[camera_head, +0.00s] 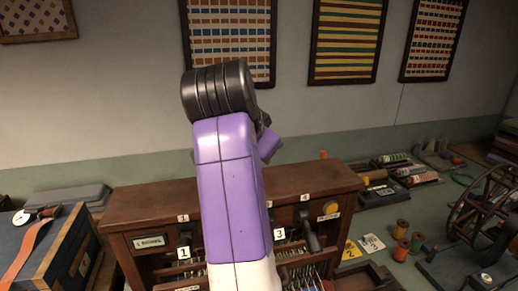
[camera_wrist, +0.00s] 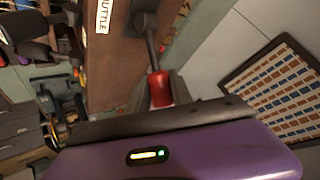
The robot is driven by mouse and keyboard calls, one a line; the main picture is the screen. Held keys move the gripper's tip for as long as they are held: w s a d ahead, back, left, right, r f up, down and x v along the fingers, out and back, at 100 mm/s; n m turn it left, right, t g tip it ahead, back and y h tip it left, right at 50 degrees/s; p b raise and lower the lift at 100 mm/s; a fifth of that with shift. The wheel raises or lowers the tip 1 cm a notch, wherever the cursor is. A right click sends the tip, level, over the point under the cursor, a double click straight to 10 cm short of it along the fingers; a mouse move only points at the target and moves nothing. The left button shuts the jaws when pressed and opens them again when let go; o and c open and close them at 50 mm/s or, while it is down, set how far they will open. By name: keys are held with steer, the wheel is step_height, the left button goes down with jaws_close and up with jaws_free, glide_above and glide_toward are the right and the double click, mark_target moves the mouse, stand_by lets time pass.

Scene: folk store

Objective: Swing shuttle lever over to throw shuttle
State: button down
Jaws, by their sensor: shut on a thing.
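The shuttle lever (camera_wrist: 153,50) shows in the wrist view as a dark metal shaft with a red grip (camera_wrist: 159,88) on its end. It comes out of a dark mount on a brown wooden face. A white label (camera_wrist: 103,14) ending in "UTTLE" sits to the left of the mount. My gripper (camera_wrist: 160,98) is shut on the red grip, with grey fingers at both sides of it. In the head view my purple arm covers the middle of the wooden loom cabinet (camera_head: 130,206); the gripper and the shuttle lever are hidden there.
Numbered tags mark parts of the cabinet front, with a dark handle (camera_head: 311,236) at its right. A blue box (camera_head: 62,255) stands at left. Thread spools (camera_head: 402,230) and a spoked wheel (camera_head: 487,197) are on the green bench at right. Framed textiles (camera_head: 347,40) hang behind.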

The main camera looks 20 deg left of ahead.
steer(key=c, duration=1.1)
jaws_free()
steer(key=shift+w+d, duration=0.1)
steer(key=shift+d, duration=0.05)
steer(key=shift+b+v, duration=1.15)
steer(key=shift+v, duration=2.8)
